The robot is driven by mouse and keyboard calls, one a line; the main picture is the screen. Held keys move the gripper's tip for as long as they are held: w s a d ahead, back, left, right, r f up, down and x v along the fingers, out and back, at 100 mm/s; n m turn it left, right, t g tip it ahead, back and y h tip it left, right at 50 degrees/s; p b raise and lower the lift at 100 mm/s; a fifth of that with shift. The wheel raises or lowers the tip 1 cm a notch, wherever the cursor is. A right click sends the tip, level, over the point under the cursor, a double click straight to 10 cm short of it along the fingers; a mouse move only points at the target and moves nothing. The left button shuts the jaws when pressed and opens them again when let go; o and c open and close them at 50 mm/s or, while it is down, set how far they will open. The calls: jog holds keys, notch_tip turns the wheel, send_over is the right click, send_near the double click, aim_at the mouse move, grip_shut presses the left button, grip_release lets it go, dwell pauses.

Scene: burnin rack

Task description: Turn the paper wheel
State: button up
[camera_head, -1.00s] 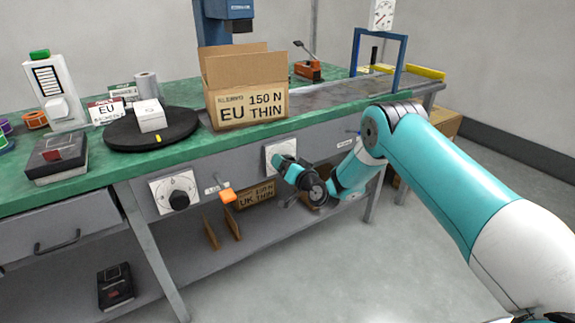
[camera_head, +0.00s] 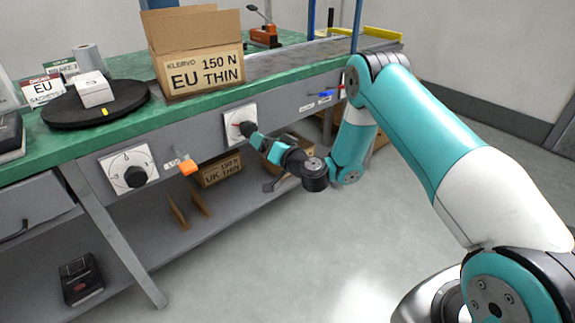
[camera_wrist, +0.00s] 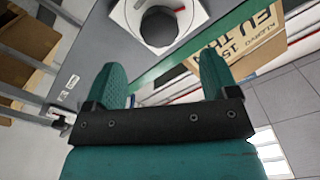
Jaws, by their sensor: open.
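Two white dial plates with black knobs are on the grey front of the bench. The left dial (camera_head: 128,170) has a scale around its knob. The right dial (camera_head: 236,117) is partly hidden by my gripper (camera_head: 262,143); its knob (camera_wrist: 158,26) shows at the top of the wrist view. My gripper (camera_wrist: 162,68) is open and empty, its two teal fingers pointing toward that knob, which looks ahead of the tips and apart from them. I cannot tell from any readable label which knob is the paper wheel.
An open carton (camera_head: 200,72) marked EU THIN and a black turntable (camera_head: 60,114) with a white box stand on the green bench top. An orange tab (camera_head: 188,167) sticks out from the bench front. Another carton (camera_head: 220,170) is below. Floor at right is clear.

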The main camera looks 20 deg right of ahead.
jog(key=b+v, duration=0.8)
jog(key=b, duration=0.6)
jog(key=shift+s+b, duration=0.25)
jog(key=shift+b, duration=0.15)
